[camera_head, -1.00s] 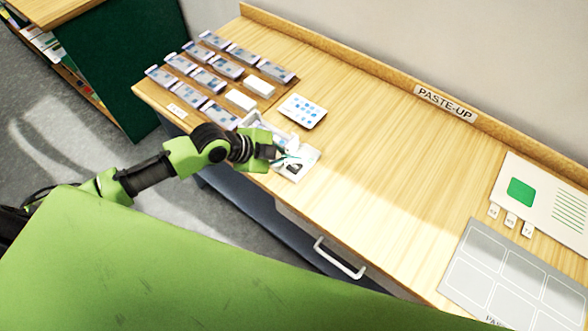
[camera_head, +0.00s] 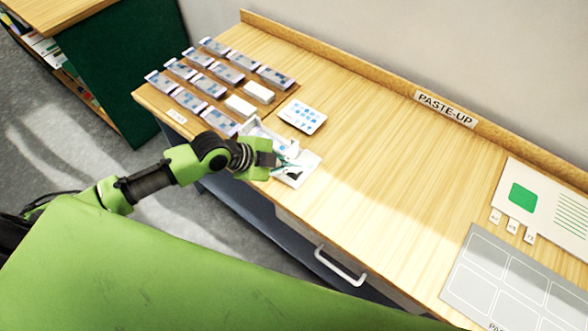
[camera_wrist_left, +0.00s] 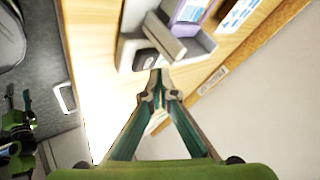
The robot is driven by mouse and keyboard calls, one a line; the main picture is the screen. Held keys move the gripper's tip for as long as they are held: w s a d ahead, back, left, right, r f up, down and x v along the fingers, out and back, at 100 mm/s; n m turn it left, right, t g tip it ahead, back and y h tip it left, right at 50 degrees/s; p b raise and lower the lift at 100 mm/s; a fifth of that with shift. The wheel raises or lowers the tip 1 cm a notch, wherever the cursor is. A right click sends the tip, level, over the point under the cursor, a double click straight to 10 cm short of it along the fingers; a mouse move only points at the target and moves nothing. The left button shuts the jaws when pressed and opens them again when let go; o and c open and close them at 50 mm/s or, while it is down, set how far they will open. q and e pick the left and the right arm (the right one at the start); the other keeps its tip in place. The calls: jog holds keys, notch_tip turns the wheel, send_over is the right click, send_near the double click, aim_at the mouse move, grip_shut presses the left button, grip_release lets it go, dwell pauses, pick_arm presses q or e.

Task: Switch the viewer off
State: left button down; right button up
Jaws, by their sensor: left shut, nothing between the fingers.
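The viewer (camera_head: 311,158) is a small pale unit at the front edge of the table, partly hidden by my left gripper. A dark patch shows on its pale front part. In the left wrist view the viewer (camera_wrist_left: 130,50) is a grey body with a small dark block, which may be its switch (camera_wrist_left: 146,59), and a grey bar beside it. My left gripper (camera_head: 294,162) is over the viewer with its fingers shut and empty. In the left wrist view its fingertips (camera_wrist_left: 155,96) point toward the dark block; I cannot tell whether they touch it. My right gripper is not in view.
Rows of small boxes (camera_head: 228,72) stand left of the viewer. A card with blue marks (camera_head: 302,116) lies just behind it. A grey layout sheet (camera_head: 487,271) and a white page (camera_head: 547,190) lie at the right. The middle of the table (camera_head: 400,170) is clear.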

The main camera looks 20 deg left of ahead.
aim_at(293, 173)
pick_arm(q)
jog(key=shift+f, duration=0.15)
dwell(0.4)
jog(key=shift+f, duration=0.3)
jog(key=shift+f+b, duration=0.25)
jog(key=shift+b, duration=0.15)
dwell(0.3)
jog(key=shift+r, duration=0.1)
jog(key=shift+r+p, duration=0.6)
jog(key=shift+p, duration=0.05)
notch_tip(293, 173, up, 6)
jog(key=p, duration=0.5)
dwell(0.5)
